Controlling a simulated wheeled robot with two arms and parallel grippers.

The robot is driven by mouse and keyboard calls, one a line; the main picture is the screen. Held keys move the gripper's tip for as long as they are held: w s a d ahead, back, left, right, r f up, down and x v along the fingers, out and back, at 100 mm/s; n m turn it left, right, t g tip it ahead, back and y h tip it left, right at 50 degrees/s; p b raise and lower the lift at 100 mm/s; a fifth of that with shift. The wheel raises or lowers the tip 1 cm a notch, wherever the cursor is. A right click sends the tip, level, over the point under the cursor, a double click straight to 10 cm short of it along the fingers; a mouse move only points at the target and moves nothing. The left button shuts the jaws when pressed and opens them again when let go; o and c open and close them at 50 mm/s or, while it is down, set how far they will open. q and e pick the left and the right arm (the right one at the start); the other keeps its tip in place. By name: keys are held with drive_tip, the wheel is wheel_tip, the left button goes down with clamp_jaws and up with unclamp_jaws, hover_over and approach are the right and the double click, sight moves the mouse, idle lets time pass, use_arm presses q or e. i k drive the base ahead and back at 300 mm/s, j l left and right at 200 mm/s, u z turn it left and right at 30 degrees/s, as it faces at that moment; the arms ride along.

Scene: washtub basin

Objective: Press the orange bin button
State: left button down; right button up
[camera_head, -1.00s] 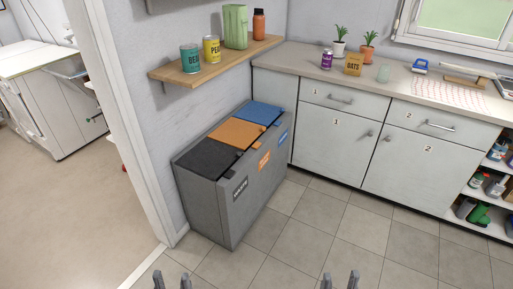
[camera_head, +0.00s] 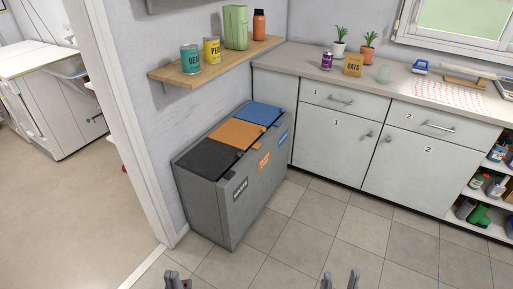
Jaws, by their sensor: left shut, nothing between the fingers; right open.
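A grey bin unit (camera_head: 205,215) stands on the floor against the wall. It has three lids: black (camera_head: 208,157) nearest, orange (camera_head: 236,133) in the middle and blue (camera_head: 259,113) at the far end. A small orange tab (camera_head: 257,146), which looks like the orange bin's button, sits at the front edge of the orange lid. An orange label (camera_head: 264,161) is on the front below it. My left gripper (camera_head: 178,282) is at the bottom edge, shut and empty, in front of the bin unit. My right gripper (camera_head: 340,279) is at the bottom, open and empty. Both are apart from the bins.
A wooden shelf (camera_head: 180,78) with cans and bottles juts from the wall above the bins. A counter with cabinets (camera_head: 331,135) stands at the back right. Open shelves with bottles (camera_head: 491,205) are at the far right. The tiled floor (camera_head: 330,220) is clear.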

sight(256, 145)
drive_tip(key=u, duration=0.45)
drive_tip(key=i+l+u, duration=0.5)
drive_tip(key=l, duration=0.2)
drive_tip(key=i+l+u, duration=0.2)
drive_tip(key=l, duration=0.2)
drive_tip(key=i+l, duration=0.15)
drive_tip(key=l, duration=0.25)
drive_tip(key=i+l, duration=0.1)
drive_tip(key=l, duration=0.3)
drive_tip(key=i+l+u, duration=0.1)
drive_tip(key=l, duration=0.3)
drive_tip(key=i+l, duration=0.15)
drive_tip(key=l, duration=0.3)
drive_tip(key=i+l+u, duration=0.1)
drive_tip(key=l, duration=0.3)
drive_tip(key=i+l, duration=0.15)
drive_tip(key=l, duration=0.25)
drive_tip(key=i+l, duration=0.1)
drive_tip(key=l, duration=0.35)
